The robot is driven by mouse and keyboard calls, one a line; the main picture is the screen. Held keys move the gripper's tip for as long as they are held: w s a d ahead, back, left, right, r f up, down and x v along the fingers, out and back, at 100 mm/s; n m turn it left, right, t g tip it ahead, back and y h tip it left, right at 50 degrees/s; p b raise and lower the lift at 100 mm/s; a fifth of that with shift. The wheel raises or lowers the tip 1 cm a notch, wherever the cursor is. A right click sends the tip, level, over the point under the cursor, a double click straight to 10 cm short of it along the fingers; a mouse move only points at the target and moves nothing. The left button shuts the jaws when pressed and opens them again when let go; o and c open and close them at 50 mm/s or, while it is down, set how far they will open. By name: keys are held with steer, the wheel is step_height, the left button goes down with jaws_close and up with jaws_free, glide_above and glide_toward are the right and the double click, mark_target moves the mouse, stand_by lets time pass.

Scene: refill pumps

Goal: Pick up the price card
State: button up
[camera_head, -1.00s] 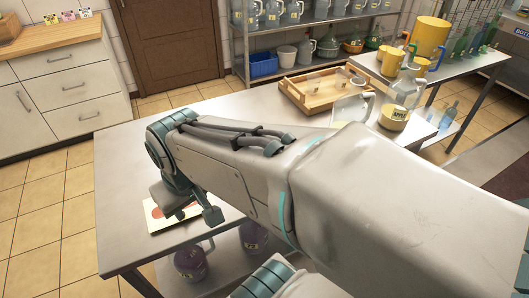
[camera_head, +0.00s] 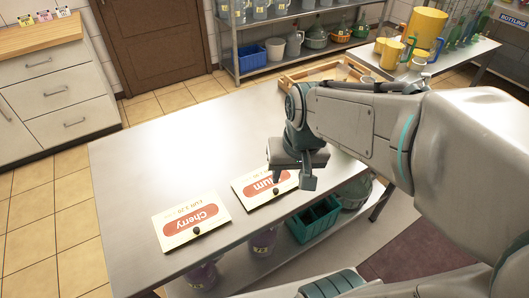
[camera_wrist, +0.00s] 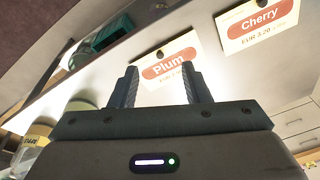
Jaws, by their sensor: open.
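Two white price cards with red labels lie along the front edge of the metal table. The "Cherry" card (camera_head: 192,221) is at the left, fully in view. The "Plum" card (camera_head: 252,192) is to its right, partly hidden by my gripper (camera_head: 293,181). In the wrist view my gripper (camera_wrist: 163,80) is open with nothing between its fingers. The Plum card (camera_wrist: 166,62) shows beyond and between the fingertips, and the Cherry card (camera_wrist: 257,24) is up to the right. I cannot tell whether a fingertip touches the Plum card.
The tabletop (camera_head: 165,150) left of and behind the cards is clear. A wooden tray (camera_head: 300,74) stands at the far end, partly behind my arm. Purple-filled jugs (camera_head: 262,242) and a green crate (camera_head: 313,222) sit on the shelf below the front edge.

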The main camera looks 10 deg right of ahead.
steer(key=w+f+m+g+p, duration=0.25)
steer(key=w+f+m, duration=0.2)
steer(key=w, duration=0.55)
glide_above(276, 189)
steer(key=shift+n+h, duration=0.25)
steer(key=shift+h, duration=0.05)
steer(key=f, duration=0.9)
steer(key=shift+a+f, duration=0.1)
steer(key=shift+a, duration=0.15)
steer(key=shift+d+f, duration=0.15)
steer(key=shift+f, duration=1.2)
steer(key=shift+d+f, duration=0.1)
steer(key=shift+f, duration=1.25)
steer(key=c, duration=0.9)
